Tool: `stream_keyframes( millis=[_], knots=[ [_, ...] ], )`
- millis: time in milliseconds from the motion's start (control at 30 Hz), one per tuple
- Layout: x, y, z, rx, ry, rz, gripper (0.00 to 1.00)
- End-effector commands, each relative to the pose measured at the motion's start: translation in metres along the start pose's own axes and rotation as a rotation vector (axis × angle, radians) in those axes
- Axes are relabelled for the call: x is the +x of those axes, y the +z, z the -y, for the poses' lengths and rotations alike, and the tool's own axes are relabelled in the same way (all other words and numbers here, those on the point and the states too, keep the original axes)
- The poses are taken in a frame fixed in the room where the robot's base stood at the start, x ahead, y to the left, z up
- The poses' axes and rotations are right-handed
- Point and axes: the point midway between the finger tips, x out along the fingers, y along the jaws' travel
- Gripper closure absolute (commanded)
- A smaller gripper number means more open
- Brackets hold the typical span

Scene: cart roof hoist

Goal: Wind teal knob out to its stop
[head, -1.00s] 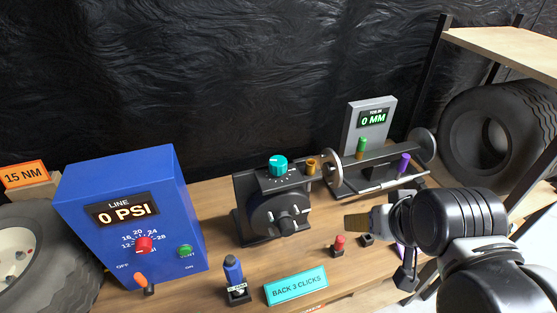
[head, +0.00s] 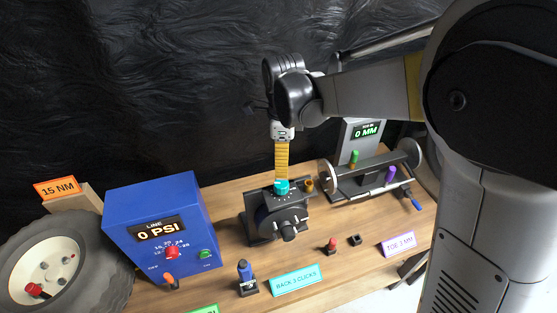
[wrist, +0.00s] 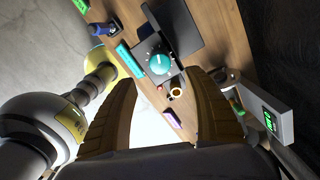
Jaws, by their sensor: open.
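The teal knob (head: 281,187) sits on top of the black damper-like unit (head: 283,218) in the middle of the bench. It also shows in the wrist view (wrist: 158,64), with a pale pointer mark on its face and tick marks around it. My gripper (head: 282,178) points down just above the knob in the head view. Whether a fingertip touches the knob cannot be told.
An orange ring part (head: 308,185) stands close right of the knob. The blue line-pressure box (head: 160,230) is to the left. The toe gauge rig (head: 370,172) is to the right. A teal "BACK 3 CLICKS" sign (head: 296,281), a blue-capped tool (head: 245,275) and a red-topped part (head: 332,245) stand in front.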

Motion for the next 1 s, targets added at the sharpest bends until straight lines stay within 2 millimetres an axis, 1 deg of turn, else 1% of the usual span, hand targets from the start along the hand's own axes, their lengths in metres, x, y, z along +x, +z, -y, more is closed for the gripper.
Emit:
stream_keyframes(
  millis=[167, 400, 500, 600, 733, 1000],
  knots=[
    [0.022, 0.001, 0.001, 0.01, 0.003, -0.001, 0.4],
    [0.071, 0.001, 0.001, 0.009, 0.002, -0.001, 0.4],
    [0.088, 0.0, 0.001, 0.008, 0.002, -0.001, 0.4],
    [0.099, 0.0, 0.001, 0.008, 0.002, -0.001, 0.4],
    [0.107, 0.0, 0.0, 0.008, 0.001, -0.001, 0.4],
    [0.108, 0.0, 0.0, 0.008, 0.001, -0.001, 0.4]
  ],
)
